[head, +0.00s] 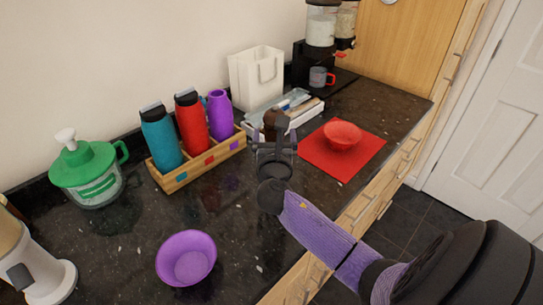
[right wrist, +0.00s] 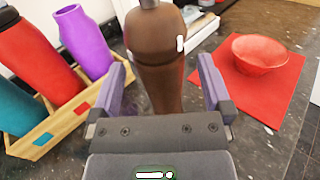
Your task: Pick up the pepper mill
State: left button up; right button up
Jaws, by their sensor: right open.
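The pepper mill (head: 276,122) is dark brown and stands upright on the dark granite counter, partly hidden behind my right gripper in the head view. In the right wrist view the pepper mill (right wrist: 158,50) fills the upper middle, and its lower end is hidden by the gripper body. My right gripper (head: 274,142) is open, with its purple-grey fingers (right wrist: 164,82) on either side of the mill. A gap shows between the mill and each finger, wider on the right. My left gripper is not in view.
A wooden holder (head: 172,183) with teal, red and purple bottles stands left of the mill. A red bowl (head: 342,134) on a red mat (head: 312,154) is to the right. A white tray (head: 312,112) lies behind. A purple bowl (head: 186,258) sits nearer.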

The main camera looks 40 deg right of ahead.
jog(key=x, duration=0.3)
jog(key=shift+f, duration=0.15)
grip_shut()
